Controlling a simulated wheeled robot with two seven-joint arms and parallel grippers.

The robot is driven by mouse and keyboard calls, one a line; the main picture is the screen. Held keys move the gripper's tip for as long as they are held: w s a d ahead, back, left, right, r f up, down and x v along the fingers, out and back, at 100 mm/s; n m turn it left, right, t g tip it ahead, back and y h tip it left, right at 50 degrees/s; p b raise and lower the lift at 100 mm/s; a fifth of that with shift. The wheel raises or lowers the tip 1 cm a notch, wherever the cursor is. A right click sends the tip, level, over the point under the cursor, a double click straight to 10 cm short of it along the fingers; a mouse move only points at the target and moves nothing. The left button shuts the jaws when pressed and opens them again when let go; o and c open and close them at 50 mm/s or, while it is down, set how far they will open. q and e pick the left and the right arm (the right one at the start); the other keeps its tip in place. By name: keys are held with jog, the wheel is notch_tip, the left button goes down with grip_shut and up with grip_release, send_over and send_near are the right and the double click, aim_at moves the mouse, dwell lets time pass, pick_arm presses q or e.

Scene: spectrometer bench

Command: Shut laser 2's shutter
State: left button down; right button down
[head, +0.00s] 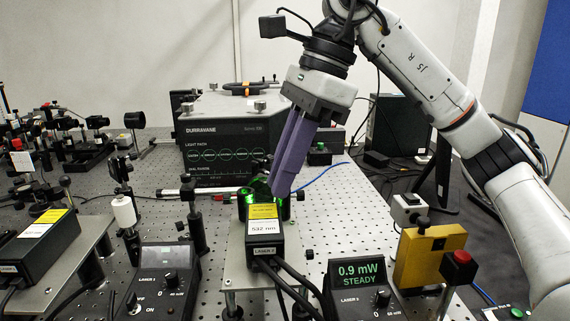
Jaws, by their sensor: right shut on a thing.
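Laser 2 (264,240) is a black box with yellow and white labels, one reading 532 nm, on a raised plate in the middle of the bench. Green light glows around its far end. My right gripper (281,190) reaches down from above, its purple fingers shut at that far end on the shutter. The fingers mostly hide the shutter, so its exact position cannot be told. A controller display (358,273) at the right front reads 0.9 mW STEADY. My left gripper is not in view.
The Durravane spectrometer (228,143) stands behind laser 2. Another laser (40,240) is at the left, and a dark-screened controller (163,280) is at the front. A yellow block (428,257) and a red button (458,258) are at the right. Posts and optics crowd the left.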

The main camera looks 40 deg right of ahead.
jog(key=shift+w+a+r+g+h+p, duration=0.15)
jog(key=shift+a+r+g+h+p, duration=0.2)
jog(key=shift+p, duration=0.9)
jog(key=shift+h+p, duration=0.25)
jog(key=shift+p, duration=0.15)
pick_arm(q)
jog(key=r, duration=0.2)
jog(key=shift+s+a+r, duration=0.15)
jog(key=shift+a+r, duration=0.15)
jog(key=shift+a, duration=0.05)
pick_arm(e)
jog(key=shift+w+f, duration=0.1)
jog(key=shift+f, duration=0.2)
jog(key=c, duration=2)
grip_release()
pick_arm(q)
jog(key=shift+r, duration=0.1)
